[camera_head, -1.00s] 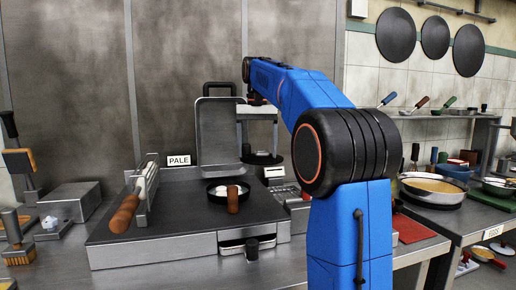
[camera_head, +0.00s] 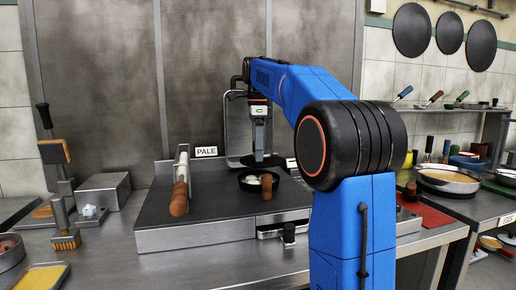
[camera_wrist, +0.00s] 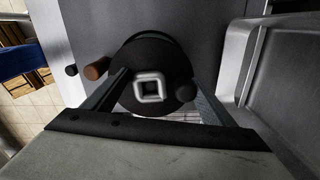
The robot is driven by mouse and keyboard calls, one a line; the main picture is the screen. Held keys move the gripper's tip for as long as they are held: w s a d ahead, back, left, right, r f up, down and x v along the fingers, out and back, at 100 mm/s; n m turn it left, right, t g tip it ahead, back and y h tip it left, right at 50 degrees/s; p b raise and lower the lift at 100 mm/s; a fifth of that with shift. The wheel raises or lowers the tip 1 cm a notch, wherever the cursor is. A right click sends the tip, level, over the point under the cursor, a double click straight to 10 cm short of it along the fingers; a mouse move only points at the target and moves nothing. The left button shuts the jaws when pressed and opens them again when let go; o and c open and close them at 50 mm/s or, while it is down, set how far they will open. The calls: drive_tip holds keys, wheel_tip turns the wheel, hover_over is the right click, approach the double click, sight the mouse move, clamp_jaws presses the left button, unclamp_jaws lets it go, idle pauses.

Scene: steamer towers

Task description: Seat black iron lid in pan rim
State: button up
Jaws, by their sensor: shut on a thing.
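The black iron lid (camera_head: 249,161) hangs from my gripper (camera_head: 261,152), which is shut on it. In the head view the lid is roughly level, above and slightly behind the small black pan (camera_head: 246,184), with a gap between them. The pan sits on the dark griddle, holds pale pieces, and has a brown handle (camera_head: 266,187) toward the front. In the wrist view the lid (camera_wrist: 150,50) is a dark disc below my gripper (camera_wrist: 152,92), with a grey square piece at its middle. The lid hides most of what lies under it there.
The griddle (camera_head: 215,215) has a raised metal plate (camera_head: 238,125) behind the pan. A wooden-handled tool (camera_head: 180,185) lies left of the pan, beside a sign reading PALE. The griddle between this tool and the pan is clear. A side table with pans stands at the right.

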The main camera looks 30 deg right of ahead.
sight(255, 176)
drive_tip(key=shift+w+a+f+m, duration=0.1)
drive_tip(key=shift+a+m, duration=0.35)
drive_tip(key=shift+m, duration=0.25)
drive_tip(key=shift+f, duration=0.1)
drive_tip(key=shift+f, duration=1.65)
drive_tip(key=shift+f, duration=0.85)
idle(0.7)
drive_tip(key=o, duration=1.1)
drive_tip(key=shift+o, duration=0.2)
drive_tip(key=shift+w+d, duration=0.15)
drive_tip(key=shift+w, duration=0.05)
drive_tip(key=shift+s+a+r, duration=0.1)
drive_tip(key=shift+s+r, duration=0.1)
drive_tip(key=shift+r, duration=0.9)
drive_tip(key=shift+s+a+r, duration=0.15)
drive_tip(key=shift+r, duration=0.95)
drive_tip(key=shift+s+a+r, duration=0.1)
drive_tip(key=shift+s+r, duration=0.1)
drive_tip(key=shift+r, duration=0.9)
